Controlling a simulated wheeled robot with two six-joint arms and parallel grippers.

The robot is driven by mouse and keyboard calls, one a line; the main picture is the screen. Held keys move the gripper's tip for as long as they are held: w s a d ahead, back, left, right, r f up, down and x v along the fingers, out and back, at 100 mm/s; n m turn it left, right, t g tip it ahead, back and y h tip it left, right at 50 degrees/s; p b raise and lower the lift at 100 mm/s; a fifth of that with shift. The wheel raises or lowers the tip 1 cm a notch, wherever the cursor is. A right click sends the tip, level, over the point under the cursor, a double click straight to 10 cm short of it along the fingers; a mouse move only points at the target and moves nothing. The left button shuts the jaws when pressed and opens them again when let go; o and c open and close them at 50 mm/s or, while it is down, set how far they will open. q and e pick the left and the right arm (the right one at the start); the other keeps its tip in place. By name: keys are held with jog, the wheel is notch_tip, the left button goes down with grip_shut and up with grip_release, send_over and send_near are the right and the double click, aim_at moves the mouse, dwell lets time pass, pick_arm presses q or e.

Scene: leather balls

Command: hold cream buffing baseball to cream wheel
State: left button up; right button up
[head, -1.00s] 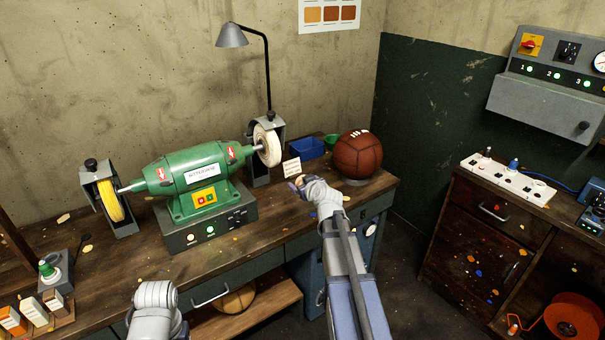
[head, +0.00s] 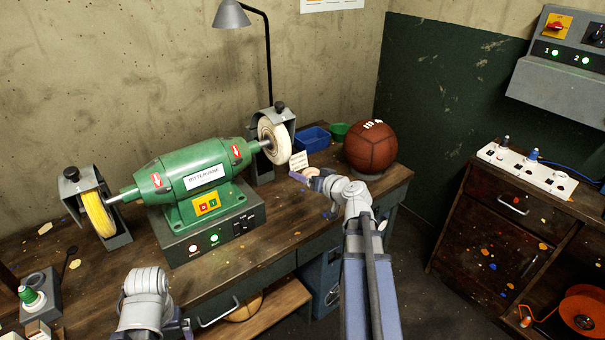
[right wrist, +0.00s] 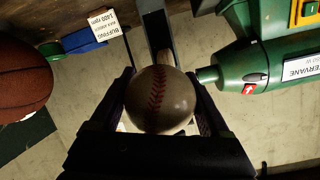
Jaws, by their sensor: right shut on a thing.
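The cream wheel (head: 274,138) is on the right end of the green grinder (head: 190,183), in front of a grey guard. My right gripper (head: 316,177) is shut on the cream baseball (head: 311,171), to the right of and below the wheel in the head view. In the right wrist view the baseball (right wrist: 160,100) sits between the two dark fingers, its red seam showing. A pale edge of the wheel (right wrist: 172,57) shows just behind it; the head view shows a gap between them. My left gripper (head: 185,325) is low at the left, its fingers mostly hidden.
A brown leather ball (head: 370,148) rests at the right end of the bench, near a blue tray (head: 312,139) and a small card (head: 298,161). A yellow wheel (head: 97,213) is on the grinder's left end. A lamp (head: 231,15) stands behind.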

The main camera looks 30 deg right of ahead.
aim_at(288, 157)
jog(key=shift+w, duration=0.15)
jog(key=shift+w+a+r+p, duration=0.1)
jog(key=shift+w+r+p, duration=0.1)
jog(key=shift+w, duration=1)
jog(key=shift+w+a+r+p, duration=0.1)
jog(key=shift+w+r+p, duration=0.1)
jog(key=shift+w, duration=1)
jog(key=shift+w+a+r+p, duration=0.1)
jog(key=shift+w+r+p, duration=0.1)
jog(key=shift+w, duration=1)
jog(key=shift+w+r, duration=0.15)
jog(key=shift+w, duration=0.65)
jog(key=shift+s, duration=0.15)
jog(key=s+f, duration=0.1)
jog(key=s, duration=0.5)
jog(key=shift+s+d+b, duration=0.25)
jog(key=shift+s+b, duration=0.15)
jog(key=shift+b, duration=0.05)
dwell(0.9)
jog(key=shift+r+p, duration=0.85)
jog(key=shift+p, duration=0.05)
